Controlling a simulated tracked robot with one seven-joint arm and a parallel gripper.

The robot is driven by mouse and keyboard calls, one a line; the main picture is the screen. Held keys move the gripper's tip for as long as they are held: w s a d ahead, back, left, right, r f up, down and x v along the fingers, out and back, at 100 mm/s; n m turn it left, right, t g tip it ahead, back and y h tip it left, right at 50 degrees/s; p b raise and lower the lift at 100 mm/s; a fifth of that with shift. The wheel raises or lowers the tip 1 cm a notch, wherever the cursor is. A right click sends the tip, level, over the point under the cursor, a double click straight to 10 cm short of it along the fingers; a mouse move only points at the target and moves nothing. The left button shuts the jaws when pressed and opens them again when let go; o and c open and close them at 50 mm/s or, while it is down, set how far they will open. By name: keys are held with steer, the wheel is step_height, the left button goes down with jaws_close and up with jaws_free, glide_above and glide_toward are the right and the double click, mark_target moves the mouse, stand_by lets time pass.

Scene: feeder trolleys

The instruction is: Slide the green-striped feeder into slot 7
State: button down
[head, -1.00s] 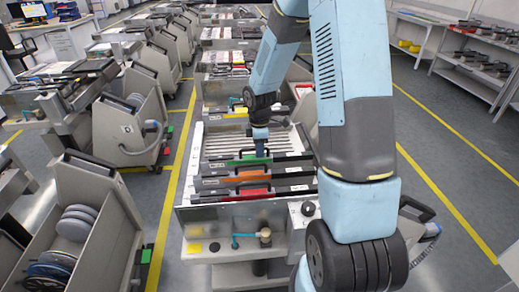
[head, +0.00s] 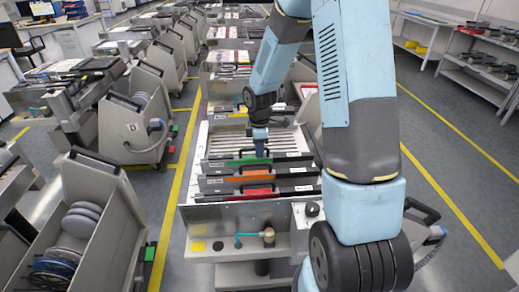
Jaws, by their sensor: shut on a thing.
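The green-striped feeder (head: 240,161) lies across the near trolley's slotted bed (head: 228,137), behind an orange-striped feeder (head: 240,179) and a red-striped feeder (head: 257,191). My gripper (head: 261,152) points down at the green-striped feeder and is shut on it, near the middle of its length. The fingertips are small and partly hidden by the feeder. Bare slots show behind the green-striped feeder. Slot numbers are too small to read, and my arm covers the right side of the trolley.
The trolley's front panel (head: 228,240) carries a brass fitting (head: 268,236) with a blue hose. Another trolley with reels (head: 78,220) stands at the left. Further trolleys stand behind. Shelves (head: 478,68) line the right, with clear floor (head: 445,160) before them.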

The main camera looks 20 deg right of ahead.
steer(key=c, duration=1)
jaws_free()
step_height(320, 180, up, 13)
steer(key=s+d+r+m+t, duration=0.1)
steer(key=s+r+m+t, duration=0.2)
steer(key=s+r+m, duration=0.8)
steer(key=s+r+m+t, duration=0.1)
steer(key=s+r, duration=0.1)
steer(key=s, duration=0.3)
steer(key=s+d+r+m, duration=0.1)
steer(key=s+r+m, duration=0.1)
steer(key=s, duration=0.3)
steer(key=s+r+m+t, duration=0.1)
steer(key=s+r, duration=0.3)
steer(key=s, duration=0.2)
steer(key=shift+d+m+t, duration=0.15)
steer(key=shift+m+t, duration=0.15)
steer(key=shift+m, duration=0.1)
